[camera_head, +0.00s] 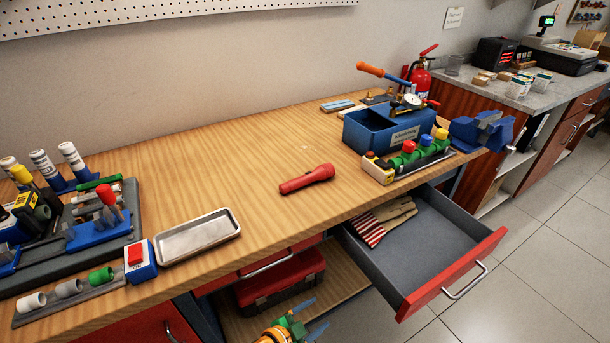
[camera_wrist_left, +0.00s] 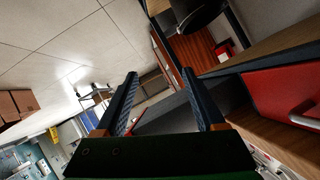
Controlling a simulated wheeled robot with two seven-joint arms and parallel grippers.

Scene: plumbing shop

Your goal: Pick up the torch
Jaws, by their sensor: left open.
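The red torch (camera_head: 307,180) lies on its side on the wooden workbench (camera_head: 270,222), near the middle, its wider head pointing right. Nothing touches it. My left gripper (camera_head: 312,316) is at the bottom of the head view, in front of the bench and lower than its top, well apart from the torch. In the left wrist view my left gripper (camera_wrist_left: 160,78) has its two fingers apart with nothing between them. The torch does not show in the left wrist view. My right gripper is in neither view.
An open drawer (camera_head: 448,279) sticks out at the right, with gloves (camera_head: 383,217) inside. A metal tray (camera_head: 197,236) lies left of the torch. A blue toolbox (camera_head: 385,135) and a valve rack (camera_head: 408,157) stand to its right. The bench around the torch is clear.

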